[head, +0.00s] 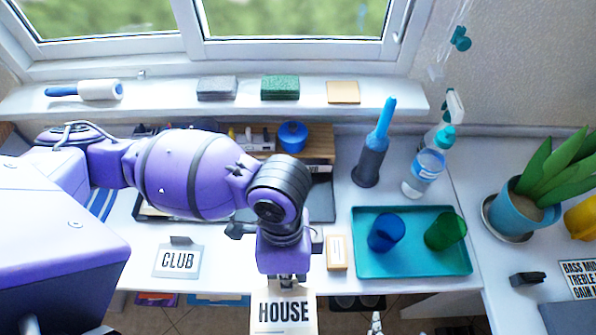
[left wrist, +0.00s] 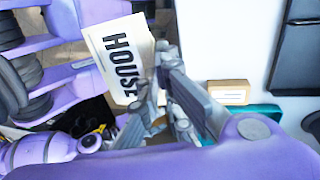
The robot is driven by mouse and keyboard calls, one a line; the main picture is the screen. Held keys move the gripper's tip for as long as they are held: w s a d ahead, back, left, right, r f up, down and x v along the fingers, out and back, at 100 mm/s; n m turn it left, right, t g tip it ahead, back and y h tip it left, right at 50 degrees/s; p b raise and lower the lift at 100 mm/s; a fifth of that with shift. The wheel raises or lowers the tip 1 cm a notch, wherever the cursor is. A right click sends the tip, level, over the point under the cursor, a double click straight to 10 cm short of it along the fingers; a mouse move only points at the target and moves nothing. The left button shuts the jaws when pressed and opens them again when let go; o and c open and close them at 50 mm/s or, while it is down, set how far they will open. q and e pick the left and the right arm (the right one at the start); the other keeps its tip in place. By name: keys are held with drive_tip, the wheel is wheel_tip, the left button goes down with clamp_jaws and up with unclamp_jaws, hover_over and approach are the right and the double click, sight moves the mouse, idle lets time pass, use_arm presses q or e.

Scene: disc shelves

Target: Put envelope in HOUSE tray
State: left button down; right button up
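My left gripper (head: 288,281) is in front of the desk's front edge. Its fingers are close together at the top of a flat cream piece lettered HOUSE (head: 284,312), which looks like an envelope or card. The piece hangs out over the floor with nothing visible beneath it. In the left wrist view the lettered piece (left wrist: 118,55) sits tilted at the grey fingertips (left wrist: 150,98). I see no tray clearly marked HOUSE. A dark tray (head: 322,203) lies behind my left arm, largely hidden. A small grey part (head: 375,323) at the bottom may be my right gripper.
A CLUB sign (head: 178,262) stands on the desk left of my gripper. A small cream box (head: 337,252) is to the right, beside a teal tray (head: 400,268) with a blue cup (head: 386,232) and a green cup (head: 445,231). A bottle (head: 424,170) stands behind.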

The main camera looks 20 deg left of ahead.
use_arm(q)
drive_tip(key=w+a+r+n+t+h+p, duration=0.1)
drive_tip(key=w+a+r+n, duration=0.3)
drive_tip(key=w+r+n, duration=0.3)
drive_tip(key=w+a+r+n+t+h+p, duration=0.1)
drive_tip(key=w+a+r+n, duration=0.4)
drive_tip(key=w, duration=0.6)
wheel_tip(320, 180, up, 3)
drive_tip(key=shift+w+a+r+n+t, duration=0.15)
drive_tip(key=shift+a+n+t, duration=0.15)
drive_tip(key=shift+n, duration=0.9)
